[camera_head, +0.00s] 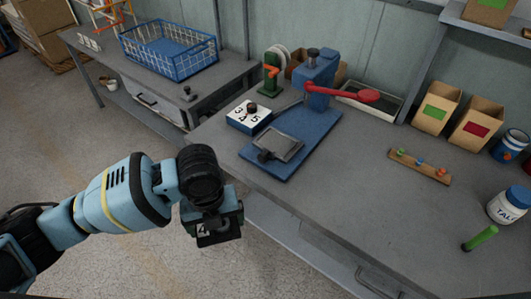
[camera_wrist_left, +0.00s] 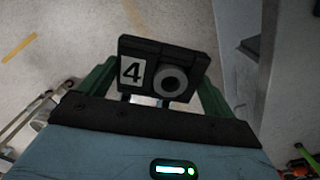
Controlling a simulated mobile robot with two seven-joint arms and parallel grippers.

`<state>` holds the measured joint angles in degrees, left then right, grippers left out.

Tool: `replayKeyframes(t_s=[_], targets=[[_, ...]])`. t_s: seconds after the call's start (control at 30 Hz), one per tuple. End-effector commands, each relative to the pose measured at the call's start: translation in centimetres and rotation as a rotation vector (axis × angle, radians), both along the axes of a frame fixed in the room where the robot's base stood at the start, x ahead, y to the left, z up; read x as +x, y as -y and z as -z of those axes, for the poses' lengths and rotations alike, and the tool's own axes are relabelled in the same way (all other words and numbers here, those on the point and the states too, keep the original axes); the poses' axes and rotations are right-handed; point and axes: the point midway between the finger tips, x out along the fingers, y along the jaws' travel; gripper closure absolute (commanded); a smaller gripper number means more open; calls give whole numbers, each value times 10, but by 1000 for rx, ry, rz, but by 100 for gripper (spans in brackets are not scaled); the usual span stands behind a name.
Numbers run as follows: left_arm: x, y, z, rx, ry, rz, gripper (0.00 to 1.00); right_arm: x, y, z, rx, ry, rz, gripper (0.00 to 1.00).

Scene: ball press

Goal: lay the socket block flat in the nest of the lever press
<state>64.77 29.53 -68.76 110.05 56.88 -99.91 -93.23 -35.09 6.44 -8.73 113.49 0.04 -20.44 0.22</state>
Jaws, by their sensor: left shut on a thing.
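The socket block is a dark block with a white "4" label. It shows in the wrist view (camera_wrist_left: 141,48) with a grey ring-shaped socket beside the label, and in the head view (camera_head: 220,238). My left gripper (camera_head: 213,222) is shut on it, with green fingers either side in the wrist view (camera_wrist_left: 158,85). It holds the block off the bench's front edge, above the floor. The lever press (camera_head: 318,78) is blue with a red lever. Its nest (camera_head: 283,146) seems to be the grey plate on the blue base. My right gripper is not in view.
A white-topped block numbered 3, 4, 5 (camera_head: 240,116) stands left of the press base. A green device (camera_head: 271,72) stands behind. Bins (camera_head: 437,109), a peg board (camera_head: 419,167) and a TALC bottle (camera_head: 508,205) stand right.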

Motion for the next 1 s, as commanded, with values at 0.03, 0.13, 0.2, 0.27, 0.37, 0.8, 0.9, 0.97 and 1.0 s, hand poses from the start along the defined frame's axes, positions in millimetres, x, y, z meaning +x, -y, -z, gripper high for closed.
replayKeyframes(t_s=[0.03, 0.13, 0.2, 0.27, 0.37, 0.8, 0.9, 0.97, 1.0], targets=[[0, 0, 0, 0, 0, 0, 34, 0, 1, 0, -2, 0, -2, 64], [0, 0, 0, 0, 0, -1, 34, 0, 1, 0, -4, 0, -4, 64], [0, 0, 0, 0, 0, -2, 34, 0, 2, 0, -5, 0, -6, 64], [0, 0, 0, 0, 0, -2, 34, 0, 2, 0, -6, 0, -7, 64], [0, 0, 0, 0, 0, -2, 34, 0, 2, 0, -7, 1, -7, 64], [0, -1, -1, 0, 1, -15, 34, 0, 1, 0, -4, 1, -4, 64], [1, -3, -3, 1, 2, -67, 34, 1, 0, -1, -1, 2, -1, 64], [1, -6, -6, 1, 2, -126, 34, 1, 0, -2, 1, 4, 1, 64], [2, -8, -8, 1, 3, -174, 34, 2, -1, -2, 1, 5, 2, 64]])
